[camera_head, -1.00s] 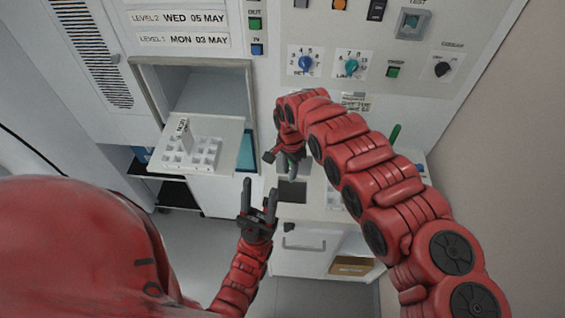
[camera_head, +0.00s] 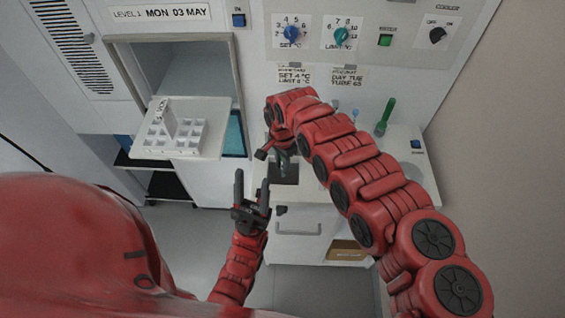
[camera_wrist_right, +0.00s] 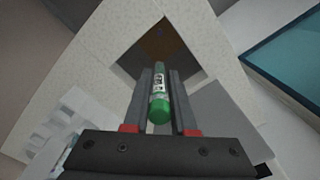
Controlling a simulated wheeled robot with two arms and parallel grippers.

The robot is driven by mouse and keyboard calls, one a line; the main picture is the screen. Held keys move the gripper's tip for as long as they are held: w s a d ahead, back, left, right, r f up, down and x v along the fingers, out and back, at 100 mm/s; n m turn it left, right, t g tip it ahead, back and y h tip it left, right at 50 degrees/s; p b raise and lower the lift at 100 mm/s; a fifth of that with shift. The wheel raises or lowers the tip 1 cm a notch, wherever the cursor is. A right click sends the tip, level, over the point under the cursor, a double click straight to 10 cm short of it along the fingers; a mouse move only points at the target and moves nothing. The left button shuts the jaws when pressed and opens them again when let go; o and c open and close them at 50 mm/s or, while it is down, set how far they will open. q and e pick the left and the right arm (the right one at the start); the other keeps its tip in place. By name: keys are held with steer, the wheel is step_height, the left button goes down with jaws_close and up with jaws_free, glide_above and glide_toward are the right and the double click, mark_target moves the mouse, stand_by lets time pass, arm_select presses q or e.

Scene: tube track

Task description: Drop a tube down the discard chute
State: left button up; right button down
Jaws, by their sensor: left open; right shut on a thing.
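My right gripper (camera_wrist_right: 160,105) is shut on a tube (camera_wrist_right: 159,95) with a green cap and a pale printed label, seen in the right wrist view. The tube's far end points at a dark square opening, the chute (camera_wrist_right: 150,43), in a pale speckled surface. In the head view the dark opening (camera_head: 284,174) lies just below the right gripper (camera_head: 283,160), which my arm partly hides. I cannot tell whether the tube's end is inside the opening. My left gripper (camera_head: 252,188) is open and empty, in front of the counter, left of the chute.
A white rack (camera_head: 176,139) with several square wells sits on a pulled-out shelf (camera_head: 212,112) at the left. A control panel (camera_head: 365,30) with dials and buttons is behind. A green upright object (camera_head: 385,117) stands on the counter at right. A drawer handle (camera_head: 298,229) is below.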

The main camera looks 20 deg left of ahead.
steer(key=c, duration=0.7)
jaws_free()
steer(key=shift+o, duration=0.2)
step_height(320, 180, up, 17)
steer(key=b, duration=0.4)
steer(key=shift+r+b, duration=0.2)
steer(key=shift+b, duration=0.15)
stand_by(0.7)
